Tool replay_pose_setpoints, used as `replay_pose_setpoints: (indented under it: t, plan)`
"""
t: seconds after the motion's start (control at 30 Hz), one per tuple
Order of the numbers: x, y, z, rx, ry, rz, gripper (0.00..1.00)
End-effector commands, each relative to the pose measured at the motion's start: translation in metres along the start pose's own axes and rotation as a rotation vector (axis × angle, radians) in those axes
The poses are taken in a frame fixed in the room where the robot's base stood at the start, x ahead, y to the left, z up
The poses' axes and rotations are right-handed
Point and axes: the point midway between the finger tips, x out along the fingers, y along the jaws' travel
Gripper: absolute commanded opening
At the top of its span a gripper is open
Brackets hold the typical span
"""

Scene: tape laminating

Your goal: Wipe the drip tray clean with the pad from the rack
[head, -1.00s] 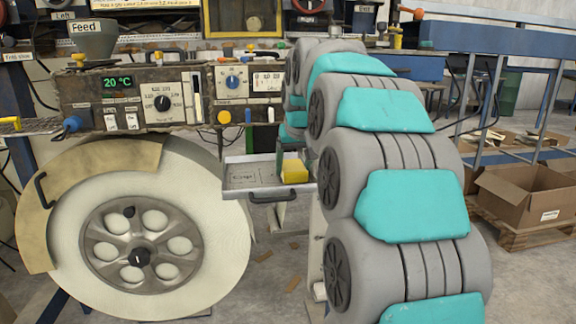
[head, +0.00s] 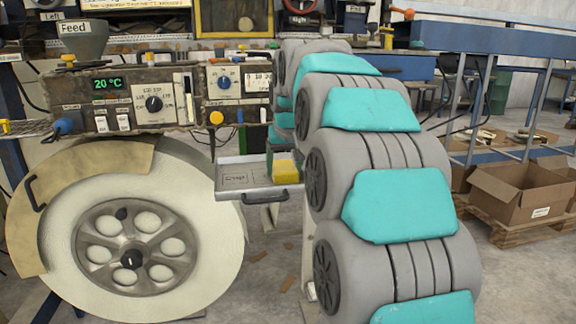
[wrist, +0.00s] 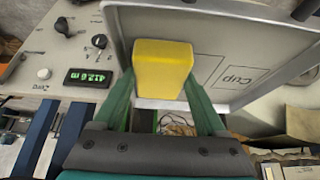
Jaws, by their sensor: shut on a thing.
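The yellow pad (head: 285,173) is at the right end of a shallow grey tray (head: 232,180) with a dark front handle. The wrist view also shows the pad (wrist: 163,68) between the two green fingers of my gripper (wrist: 161,88), which is shut on it. In that view the tray (wrist: 250,28) lies behind the pad, with a "Cup" outline on its floor. I cannot tell whether the pad touches the tray floor. No dirt is clear on the tray. My arm hides the area right of the tray in the head view.
A control panel (head: 140,100) with knobs and a "20 °C" display stands behind and left of the tray. A large pale roll (head: 190,240) is at front left. An open cardboard box (head: 520,195) sits on a pallet at right.

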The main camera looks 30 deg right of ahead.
Motion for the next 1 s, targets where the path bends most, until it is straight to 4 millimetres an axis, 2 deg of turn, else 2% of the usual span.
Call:
replay_pose_setpoints:
  t: [0.43,1.0]
  plan:
    - [-0.003,-0.007,-0.001,-0.003,-0.002,-0.005,0.29]
    - [-0.047,-0.007,-0.027,-0.004,-0.001,-0.005,0.29]
